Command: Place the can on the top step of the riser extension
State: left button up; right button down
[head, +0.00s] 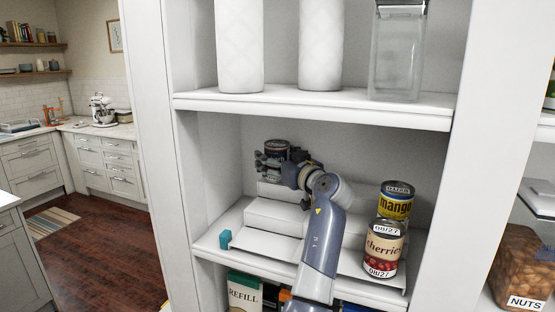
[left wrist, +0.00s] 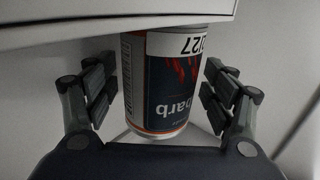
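The can (head: 276,146) is dark with a silver rim and is upright at the riser's upper left in the head view. The left wrist view shows it upside down, with a dark label (left wrist: 172,88) ending in "barb". My left gripper (head: 273,160) is around it, one finger on each side. Narrow gaps show between finger pads and can in the left wrist view (left wrist: 160,95). The white stepped riser (head: 262,217) stands on the shelf. A white edge (left wrist: 60,28) hides the can's base, so its contact with the top step is unclear. My right gripper is out of view.
A mango can (head: 396,203) and a cherries can (head: 383,250) stand on the riser's right side. The shelf above (head: 320,108) holds white rolls and a clear container (head: 397,55). Boxes, one marked REFILL (head: 244,292), are below. The riser's lower left steps are clear.

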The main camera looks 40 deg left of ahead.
pick_arm(q)
jog(key=shift+r+p, duration=0.6)
jog(key=shift+p, duration=0.2)
jog(key=b+v, duration=0.6)
jog(key=v, duration=0.6)
